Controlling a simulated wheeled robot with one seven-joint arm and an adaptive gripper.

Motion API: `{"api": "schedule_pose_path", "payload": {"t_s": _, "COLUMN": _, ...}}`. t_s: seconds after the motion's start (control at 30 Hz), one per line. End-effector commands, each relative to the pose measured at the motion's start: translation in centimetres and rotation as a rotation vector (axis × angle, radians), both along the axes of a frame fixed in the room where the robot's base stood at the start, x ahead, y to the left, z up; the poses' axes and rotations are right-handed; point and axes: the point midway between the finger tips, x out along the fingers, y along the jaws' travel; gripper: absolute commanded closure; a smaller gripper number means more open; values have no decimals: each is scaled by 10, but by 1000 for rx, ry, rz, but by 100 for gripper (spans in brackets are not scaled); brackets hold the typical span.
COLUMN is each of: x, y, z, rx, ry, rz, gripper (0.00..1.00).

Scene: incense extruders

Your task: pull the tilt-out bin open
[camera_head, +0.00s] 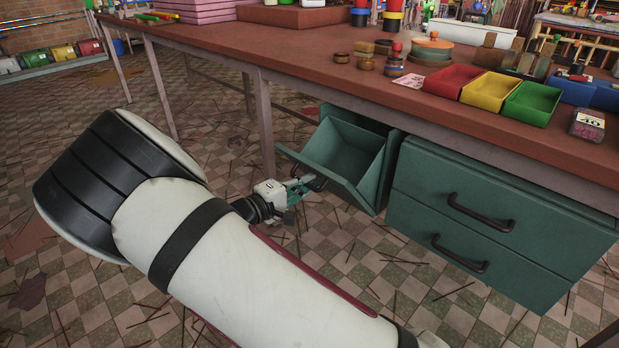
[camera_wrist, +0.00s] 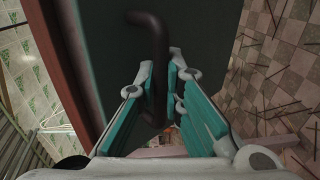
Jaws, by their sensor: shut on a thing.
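The tilt-out bin (camera_head: 350,152) is dark green and hangs under the table beside a drawer unit. Its front is tilted outward at the top, and the empty inside shows. My gripper (camera_head: 308,184) is at the outer face of the tilted front, low and left of the opening. In the wrist view the dark bar handle (camera_wrist: 150,40) runs down between the teal-padded fingers (camera_wrist: 163,95), which are shut on it. The bin's front panel (camera_wrist: 110,30) lies behind the handle. The handle's lower end is partly hidden by the fingers.
The green drawer unit (camera_head: 480,215) with two dark handles stands right of the bin. The wooden table (camera_head: 300,62) above carries red, yellow and green trays (camera_head: 490,90) and small pots. A table leg (camera_head: 265,125) stands left of the bin. The tiled floor is strewn with thin sticks.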

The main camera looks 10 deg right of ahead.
Motion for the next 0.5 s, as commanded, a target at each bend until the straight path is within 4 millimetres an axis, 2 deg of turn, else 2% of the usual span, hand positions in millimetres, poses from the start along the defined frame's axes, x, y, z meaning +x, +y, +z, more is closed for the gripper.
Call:
{"api": "schedule_pose_path", "payload": {"t_s": 0.37, "x": 0, "y": 2, "z": 0, "rx": 1, "ry": -3, "rz": 1, "gripper": 100}}
{"api": "schedule_pose_path", "payload": {"t_s": 0.4, "x": 0, "y": 2, "z": 0, "rx": 1, "ry": -3, "rz": 2, "gripper": 89}}
{"api": "schedule_pose_path", "payload": {"t_s": 0.5, "x": 0, "y": 2, "z": 0, "rx": 1, "ry": -3, "rz": 2, "gripper": 70}}
